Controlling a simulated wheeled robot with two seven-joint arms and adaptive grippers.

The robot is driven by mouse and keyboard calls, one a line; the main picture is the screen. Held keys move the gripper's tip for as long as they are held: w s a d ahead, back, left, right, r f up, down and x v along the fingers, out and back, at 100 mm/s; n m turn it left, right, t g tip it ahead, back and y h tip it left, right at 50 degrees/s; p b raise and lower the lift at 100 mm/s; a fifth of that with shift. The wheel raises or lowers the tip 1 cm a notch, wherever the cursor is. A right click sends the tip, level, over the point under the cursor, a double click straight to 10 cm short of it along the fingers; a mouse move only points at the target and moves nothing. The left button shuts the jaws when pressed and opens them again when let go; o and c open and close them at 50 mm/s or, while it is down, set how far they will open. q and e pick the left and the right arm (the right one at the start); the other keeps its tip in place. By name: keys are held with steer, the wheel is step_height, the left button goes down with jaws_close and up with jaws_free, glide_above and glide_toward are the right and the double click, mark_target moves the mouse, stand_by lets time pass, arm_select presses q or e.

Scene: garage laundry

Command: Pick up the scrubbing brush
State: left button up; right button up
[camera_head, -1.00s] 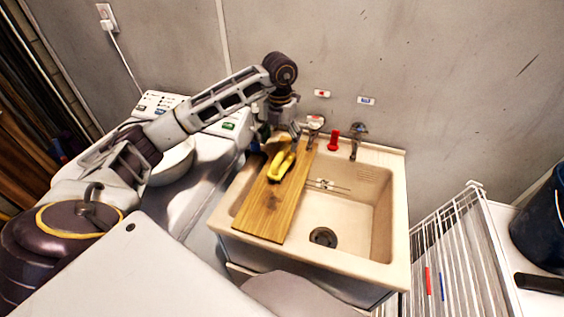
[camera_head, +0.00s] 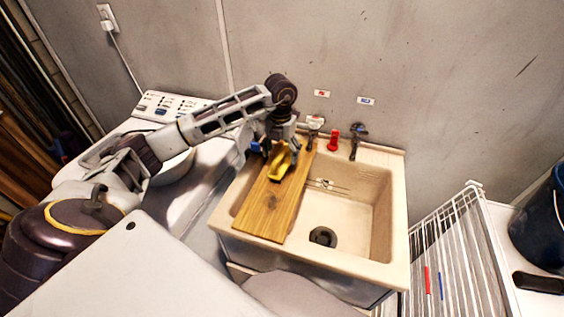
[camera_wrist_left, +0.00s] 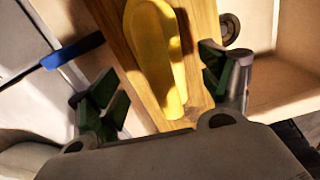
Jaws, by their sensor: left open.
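The yellow scrubbing brush (camera_head: 281,165) lies on a wooden board (camera_head: 262,211) that rests across the left part of the sink. My left gripper (camera_head: 280,148) is over the brush's far part and hides some of it. In the left wrist view, the brush (camera_wrist_left: 155,50) lies lengthwise between the two spread fingers of the gripper (camera_wrist_left: 163,85). There is a gap on each side, and the fingers are not closed on it. My right gripper does not show.
The beige sink basin (camera_head: 345,215) is open to the right of the board. Taps (camera_head: 357,137) and a red item (camera_head: 333,140) stand along its back edge. A blue-handled item (camera_wrist_left: 72,50) lies left of the board. A white wire rack (camera_head: 455,250) stands at right.

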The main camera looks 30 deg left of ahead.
arm_select(q)
step_height(320, 180, down, 3)
steer(key=shift+w+r+p, duration=0.1)
steer(key=shift+p, duration=0.2)
steer(key=shift+f, duration=0.85)
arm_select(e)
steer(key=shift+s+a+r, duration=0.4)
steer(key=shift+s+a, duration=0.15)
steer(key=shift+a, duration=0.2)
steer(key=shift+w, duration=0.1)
arm_select(q)
steer(key=c, duration=1.2)
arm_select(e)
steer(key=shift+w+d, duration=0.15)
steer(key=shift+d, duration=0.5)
